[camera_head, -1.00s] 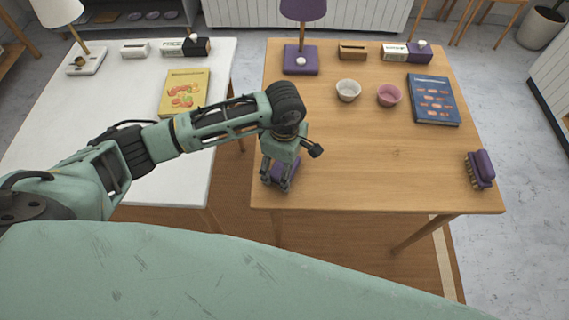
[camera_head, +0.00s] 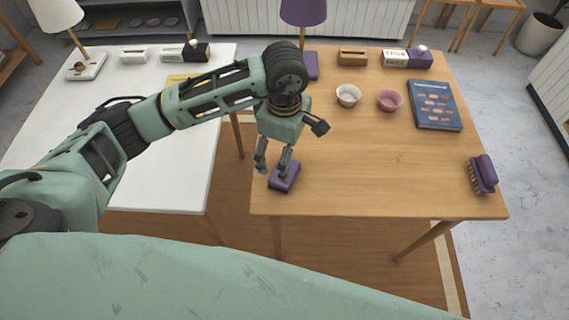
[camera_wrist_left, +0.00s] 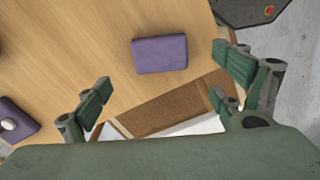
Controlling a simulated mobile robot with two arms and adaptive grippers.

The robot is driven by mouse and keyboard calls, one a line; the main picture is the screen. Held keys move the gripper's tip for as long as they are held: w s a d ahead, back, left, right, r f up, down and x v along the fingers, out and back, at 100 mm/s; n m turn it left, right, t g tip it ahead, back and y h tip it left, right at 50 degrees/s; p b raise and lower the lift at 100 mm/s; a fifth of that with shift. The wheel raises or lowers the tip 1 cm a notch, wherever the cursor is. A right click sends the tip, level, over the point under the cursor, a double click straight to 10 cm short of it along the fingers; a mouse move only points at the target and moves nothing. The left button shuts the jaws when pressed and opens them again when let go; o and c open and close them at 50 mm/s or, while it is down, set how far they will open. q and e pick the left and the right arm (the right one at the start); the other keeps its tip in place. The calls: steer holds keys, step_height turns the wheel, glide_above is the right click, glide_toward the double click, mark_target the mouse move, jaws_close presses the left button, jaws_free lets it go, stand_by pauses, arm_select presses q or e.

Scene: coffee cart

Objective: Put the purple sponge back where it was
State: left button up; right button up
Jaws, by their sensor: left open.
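The purple sponge (camera_head: 285,178) lies flat on the wooden table near its front left corner. It also shows whole in the left wrist view (camera_wrist_left: 160,54), with bare wood around it. My left gripper (camera_head: 271,172) is open and empty, raised just above the sponge and a little to its left. In the left wrist view its two fingers (camera_wrist_left: 165,80) are spread wide and the sponge is apart from both. My right gripper is in neither view.
A purple brush (camera_head: 484,173) stands at the table's right edge. A white bowl (camera_head: 348,95), a pink bowl (camera_head: 389,100) and a blue book (camera_head: 435,105) are farther back. A white table (camera_head: 170,180) stands left across a gap. The wooden table's middle is clear.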

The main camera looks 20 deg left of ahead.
arm_select(q)
steer(key=shift+r, duration=1.55)
